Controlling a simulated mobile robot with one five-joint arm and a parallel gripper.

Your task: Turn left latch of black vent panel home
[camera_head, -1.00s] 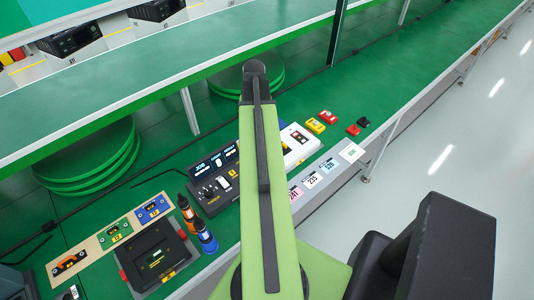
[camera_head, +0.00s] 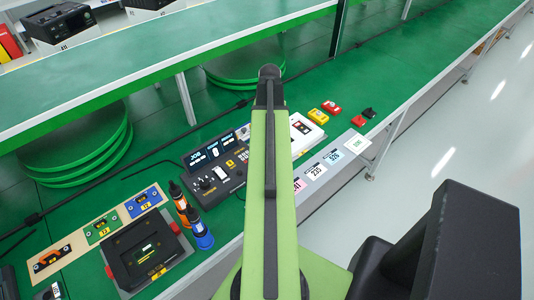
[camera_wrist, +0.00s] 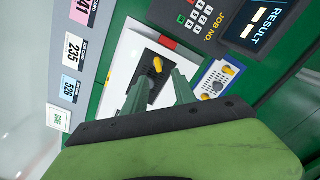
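A white unit (camera_wrist: 125,60) with a dark panel (camera_wrist: 155,77) on top lies under my gripper in the wrist view. A small yellow latch-like piece (camera_wrist: 157,65) stands on the panel, and a red piece (camera_wrist: 167,42) sits at its upper edge. I cannot make out vent slots. My gripper (camera_wrist: 161,78) is open, its two green fingers apart over the panel, with the yellow piece just beyond and between the tips. Contact cannot be told. In the head view the white unit (camera_head: 308,130) is partly hidden behind my arm.
A black control box (camera_head: 215,170) with a lit display stands left of the white unit. Orange and blue bottles (camera_head: 200,236) and a black device (camera_head: 147,254) with red tabs stand at lower left. Red and yellow pieces (camera_head: 326,116) lie to the right. Number cards (camera_head: 315,170) line the front.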

